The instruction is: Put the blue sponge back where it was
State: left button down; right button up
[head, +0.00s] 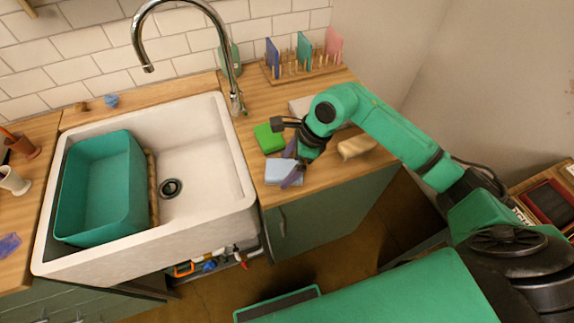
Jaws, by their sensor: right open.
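A light blue sponge (282,171) lies flat on the wooden counter to the right of the sink, close to the counter's front edge. My right gripper (291,166) is open above it, its purple fingers pointing down. One fingertip overlaps the sponge in the picture; I cannot tell whether it touches. A green sponge (268,138) lies just behind the blue one on the counter. My left gripper is not in view.
The white sink (196,143) holds a teal basin (128,190). A chrome faucet (222,45) arches over it. A peg rack (300,68) with coloured boards stands at the back. A beige block (356,147) and a pale grey item (300,105) lie near my right arm.

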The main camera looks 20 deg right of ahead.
jog(key=b+v, duration=0.3)
jog(key=v, duration=0.8)
jog(key=shift+r, duration=0.25)
jog(key=shift+s+f, duration=0.1)
jog(key=shift+s, duration=0.05)
